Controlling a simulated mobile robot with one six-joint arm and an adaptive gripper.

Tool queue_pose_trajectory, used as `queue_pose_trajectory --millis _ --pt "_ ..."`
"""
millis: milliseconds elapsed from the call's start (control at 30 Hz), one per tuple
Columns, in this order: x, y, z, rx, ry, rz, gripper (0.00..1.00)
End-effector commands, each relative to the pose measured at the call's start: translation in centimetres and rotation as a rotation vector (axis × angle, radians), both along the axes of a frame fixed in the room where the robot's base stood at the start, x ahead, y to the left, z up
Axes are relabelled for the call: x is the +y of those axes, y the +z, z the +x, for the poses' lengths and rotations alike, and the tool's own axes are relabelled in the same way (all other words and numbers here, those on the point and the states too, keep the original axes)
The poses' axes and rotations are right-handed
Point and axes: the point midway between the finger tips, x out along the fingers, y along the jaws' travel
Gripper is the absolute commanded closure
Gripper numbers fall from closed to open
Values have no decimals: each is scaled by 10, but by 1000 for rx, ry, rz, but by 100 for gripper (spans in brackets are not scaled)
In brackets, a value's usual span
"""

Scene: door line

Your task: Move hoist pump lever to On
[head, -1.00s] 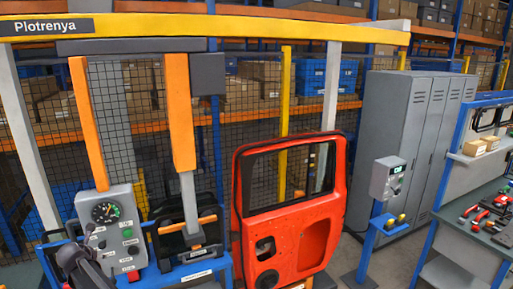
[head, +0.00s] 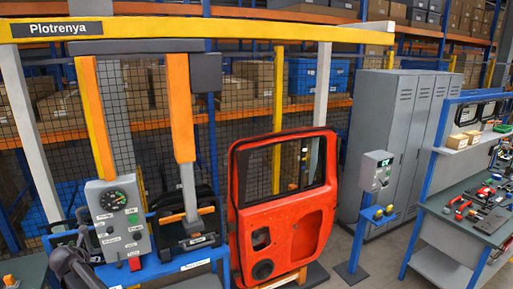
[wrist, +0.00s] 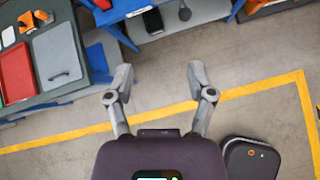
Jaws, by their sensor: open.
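My dark arm shows at the bottom left of the head view, in front of the panel's lower left side. In the wrist view my gripper (wrist: 161,76) is open and empty, its fingers spread above the floor and clear of the panel.
A red door (head: 284,240) stands right of the panel. Behind are a mesh fence and grey lockers (head: 400,130). A tool bench (head: 470,215) is at the right. The wrist view shows a bench with trays (wrist: 58,55), yellow floor tape and a dark rounded object (wrist: 250,160).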

Motion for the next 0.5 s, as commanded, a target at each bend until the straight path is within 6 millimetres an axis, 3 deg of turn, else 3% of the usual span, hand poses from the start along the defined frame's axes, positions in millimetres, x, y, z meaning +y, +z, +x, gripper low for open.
queue_pose_trajectory --millis 367,500 --pt "-46 -17 21 53 -123 56 30" --pt "-72 -27 31 84 -196 91 30"
